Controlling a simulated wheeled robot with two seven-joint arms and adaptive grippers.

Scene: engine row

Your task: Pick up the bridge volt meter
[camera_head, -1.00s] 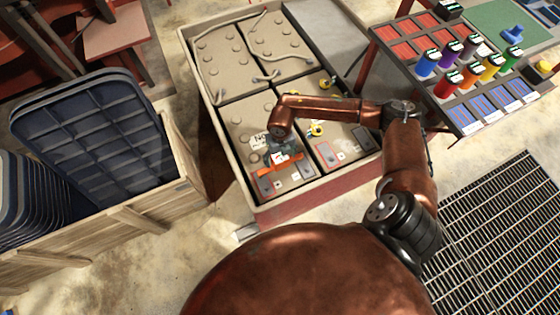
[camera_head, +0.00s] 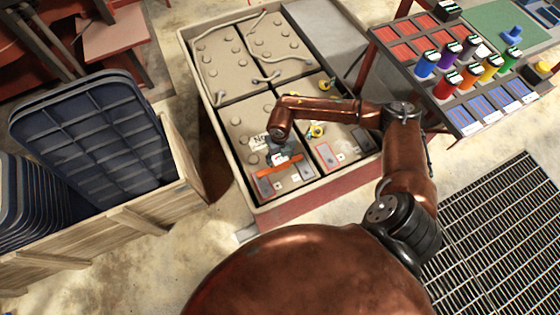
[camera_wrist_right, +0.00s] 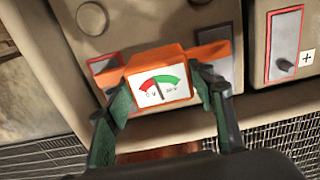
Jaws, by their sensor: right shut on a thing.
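The bridge volt meter (camera_wrist_right: 160,85) is an orange meter with a white dial face marked in red and green. In the right wrist view it sits between the two green fingers of my right gripper (camera_wrist_right: 162,100), which is shut on it. In the head view its orange bar (camera_head: 279,166) shows over the front left battery (camera_head: 257,110), below my wrist. I cannot tell whether it touches the battery top. My left gripper is not in view.
The batteries stand in a pale tray (camera_head: 232,188). A wooden crate (camera_head: 150,212) with dark ribbed panels (camera_head: 95,125) is at left. A rack with several coloured cylinders (camera_head: 446,85) is at upper right. A floor grating (camera_head: 500,230) lies at right.

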